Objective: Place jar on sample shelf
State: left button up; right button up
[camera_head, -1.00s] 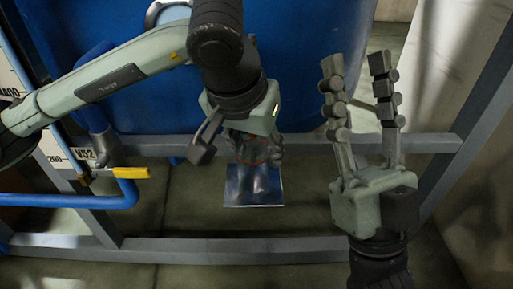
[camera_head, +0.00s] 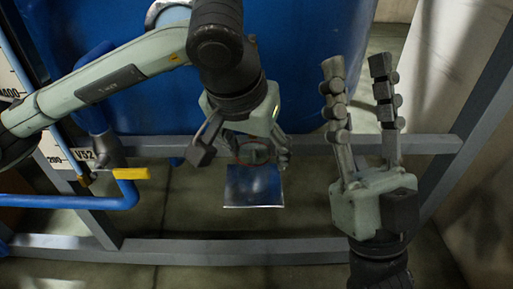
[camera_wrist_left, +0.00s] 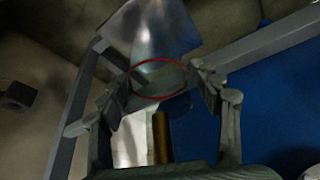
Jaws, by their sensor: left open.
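A clear glass jar with a thin red rim (camera_head: 252,152) shows between the fingers of my left gripper (camera_head: 241,158). The left gripper is open, with a finger on each side of the jar. In the left wrist view the jar's red rim (camera_wrist_left: 158,97) lies between the spread fingertips (camera_wrist_left: 160,88). A shiny metal plate, seemingly the sample shelf (camera_head: 254,190), lies just below the jar in the head view. I cannot tell whether the jar's base rests on it. My right gripper (camera_head: 356,65) is open and empty, fingers pointing up, right of the plate.
A large blue tank (camera_head: 310,60) stands behind the plate. A grey frame bar (camera_head: 200,250) runs in front, and another crosses behind. A blue pipe (camera_head: 70,201) with a yellow valve handle (camera_head: 131,173) is at the left. The floor beneath the plate is clear.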

pick_arm(q)
jog(key=p+v, duration=0.1)
jog(key=v, duration=1.1)
pick_arm(e)
jog(key=w+a+f+g, duration=0.1)
jog(key=w+f+g, duration=0.1)
jog(key=w+g, duration=0.1)
jog(key=shift+a+f, duration=0.1)
jog(key=shift+a, duration=0.25)
pick_arm(q)
jog(key=shift+r, duration=0.1)
